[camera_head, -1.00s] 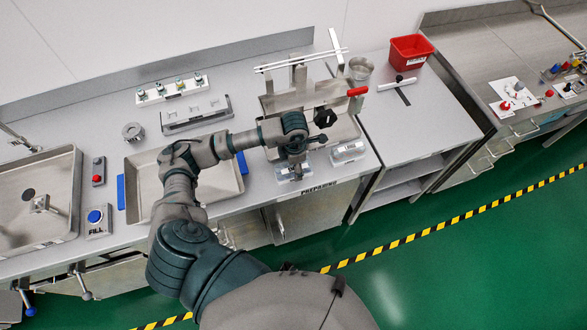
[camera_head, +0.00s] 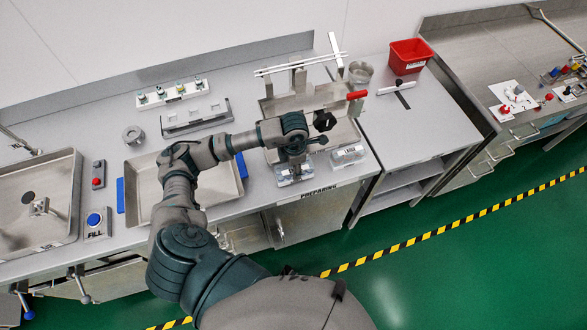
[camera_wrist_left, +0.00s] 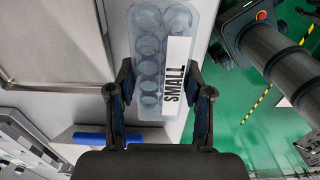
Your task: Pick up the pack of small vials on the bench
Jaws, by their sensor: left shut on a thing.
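The pack of small vials (camera_wrist_left: 150,60) is a clear tray with round cells and a white label reading SMALL, seen in the left wrist view. My left gripper (camera_wrist_left: 160,95) is shut on it, one finger against each long side. In the head view the pack (camera_head: 290,177) shows partly below my left gripper (camera_head: 294,160), at the bench's front edge by the PREPARING label. I cannot tell whether it touches the bench. A similar pack labelled LARGE (camera_head: 347,156) lies just to the right. My right gripper is not in view.
A metal tray (camera_head: 226,195) lies left of the gripper, with a sink (camera_head: 62,165) beyond. A red bin (camera_head: 410,55) stands at the back right. The bench right of the stand is mostly clear.

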